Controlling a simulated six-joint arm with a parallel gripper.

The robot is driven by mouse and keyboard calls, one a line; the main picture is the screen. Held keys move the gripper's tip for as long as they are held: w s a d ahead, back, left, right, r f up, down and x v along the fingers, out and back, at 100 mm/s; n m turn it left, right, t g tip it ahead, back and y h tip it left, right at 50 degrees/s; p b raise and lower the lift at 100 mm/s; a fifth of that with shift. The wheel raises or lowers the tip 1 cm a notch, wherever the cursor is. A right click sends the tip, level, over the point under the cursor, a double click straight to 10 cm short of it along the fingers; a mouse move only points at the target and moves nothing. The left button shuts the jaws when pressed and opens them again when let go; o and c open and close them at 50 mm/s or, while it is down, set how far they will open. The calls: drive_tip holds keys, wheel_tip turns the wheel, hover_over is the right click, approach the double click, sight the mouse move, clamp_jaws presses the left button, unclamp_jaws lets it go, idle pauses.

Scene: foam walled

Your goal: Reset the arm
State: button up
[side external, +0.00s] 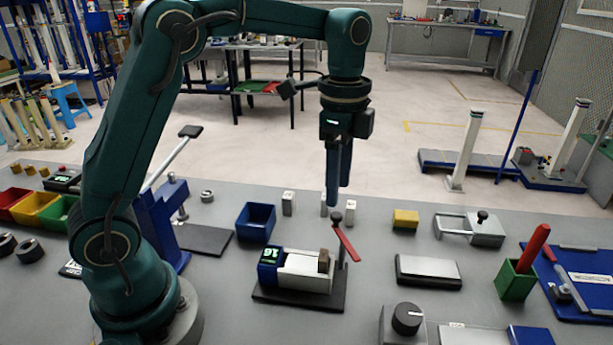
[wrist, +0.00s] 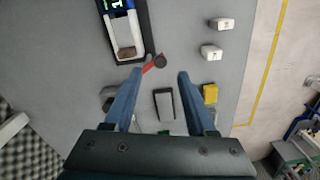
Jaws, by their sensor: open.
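My gripper (side external: 338,182) points straight down above the grey bench, with nothing in it. In the wrist view its two blue fingers (wrist: 157,78) stand well apart, with bare bench and small items visible beyond them. In the side view the fingers overlap, so their gap hardly shows. Below and just in front of them is a device with a green display (side external: 295,273), a white body and a red lever (side external: 345,243); it also shows at the top of the wrist view (wrist: 126,32). The fingertips appear above and apart from the lever.
A yellow block (side external: 405,219), a black-and-white pad (side external: 428,270) and a green bin with a red handle (side external: 516,281) lie to the right. A black knob box (side external: 405,322) is at the front.

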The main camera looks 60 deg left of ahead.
drive_tip(key=shift+r, duration=0.2)
drive_tip(key=s+r+n+t, duration=0.2)
drive_tip(key=s+r+t, duration=0.1)
drive_tip(key=s+r, duration=0.4)
drive_tip(key=s+f+n+t, duration=0.2)
drive_tip(key=s+f+n, duration=0.4)
drive_tip(key=s+n, duration=0.2)
drive_tip(key=shift+s+d+n+t, duration=0.25)
drive_tip(key=shift+n+t, duration=0.05)
drive_tip(key=shift+n, duration=0.6)
